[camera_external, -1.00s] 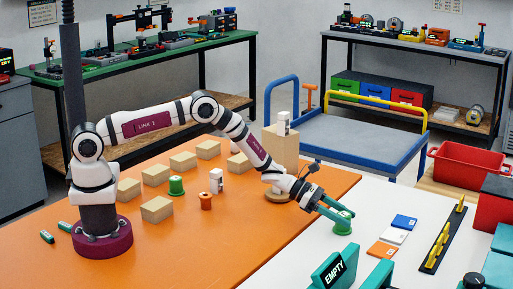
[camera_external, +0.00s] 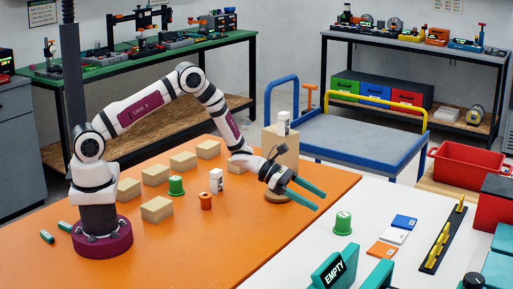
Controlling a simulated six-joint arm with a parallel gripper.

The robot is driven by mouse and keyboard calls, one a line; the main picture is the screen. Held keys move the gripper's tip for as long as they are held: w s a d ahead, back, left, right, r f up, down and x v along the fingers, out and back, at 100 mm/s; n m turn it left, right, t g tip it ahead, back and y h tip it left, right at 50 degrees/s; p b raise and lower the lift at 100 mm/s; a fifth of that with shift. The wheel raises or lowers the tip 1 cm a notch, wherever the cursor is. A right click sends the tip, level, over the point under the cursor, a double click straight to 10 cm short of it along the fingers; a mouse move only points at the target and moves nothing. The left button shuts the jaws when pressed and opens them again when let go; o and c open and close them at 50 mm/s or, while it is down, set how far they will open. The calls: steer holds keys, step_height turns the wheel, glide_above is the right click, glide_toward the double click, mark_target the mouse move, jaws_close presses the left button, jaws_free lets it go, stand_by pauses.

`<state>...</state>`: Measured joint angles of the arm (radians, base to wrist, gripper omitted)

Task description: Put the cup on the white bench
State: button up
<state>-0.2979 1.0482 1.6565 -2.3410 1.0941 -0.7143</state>
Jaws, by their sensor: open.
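A small green cup (camera_external: 343,223) with a white mark on its side stands on the white bench (camera_external: 300,250), near its left part. My gripper (camera_external: 320,200) is open and empty, with its teal fingers spread above the edge between the orange and white surfaces. It is up and to the left of the cup, clear of it. Another green cup-like piece (camera_external: 176,186) stands on the orange bench (camera_external: 240,240) among wooden blocks.
Several wooden blocks (camera_external: 157,209), an orange spool (camera_external: 206,201) and a white piece (camera_external: 216,181) are on the orange bench. Coloured cards (camera_external: 392,236), a black strip with yellow pegs (camera_external: 442,240) and a teal EMPTY sign (camera_external: 333,268) are on the white bench.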

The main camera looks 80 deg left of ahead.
steer(key=shift+v, duration=1.15)
steer(key=s+d+r+m+g+h, duration=0.3)
steer(key=s+d+r+m+g, duration=0.5)
steer(key=s+d+r+m, duration=0.6)
steer(key=s+a+r+m+g+y, duration=0.1)
steer(key=s+a+m+g+y, duration=0.15)
steer(key=s+m, duration=0.6)
steer(key=s+a+m+g+y, duration=0.25)
steer(key=s+m, duration=0.25)
steer(key=s, duration=0.6)
steer(key=s+a+m+t+y, duration=0.1)
steer(key=s+a+m+y, duration=0.6)
steer(key=s+a, duration=0.2)
steer(key=shift+s+a+t, duration=0.2)
steer(key=shift+a+t, duration=0.1)
steer(key=shift+a, duration=0.45)
